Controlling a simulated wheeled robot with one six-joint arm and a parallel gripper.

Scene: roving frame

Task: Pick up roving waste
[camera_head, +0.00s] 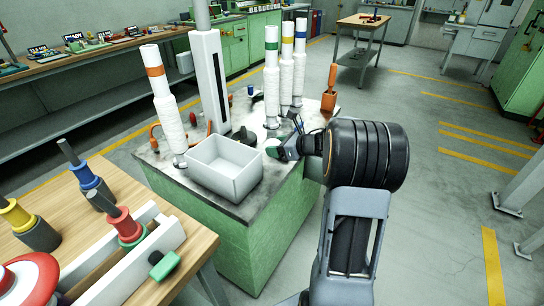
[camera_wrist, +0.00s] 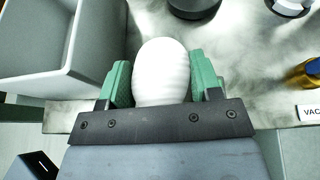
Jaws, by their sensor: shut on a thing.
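The roving waste (camera_wrist: 160,75) is a smooth white rounded lump, seen in the wrist view between the two green fingers of my gripper (camera_wrist: 158,82). The fingers are shut on its sides. In the head view my gripper (camera_head: 277,150) is over the right part of the grey machine top (camera_head: 262,193), and the waste cannot be made out there. An open white bin (camera_head: 240,187) stands on that top to the left of my gripper. Its wall also shows at the left of the wrist view (camera_wrist: 84,45). I cannot tell whether the waste touches the top.
Tall white bobbins with orange (camera_head: 168,110), green (camera_head: 271,75), yellow (camera_head: 286,65) and blue (camera_head: 300,60) bands stand around the bin and behind my gripper. An orange-handled tool (camera_head: 329,98) is at the back right. A wooden bench (camera_head: 70,220) is at the left; open floor lies right.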

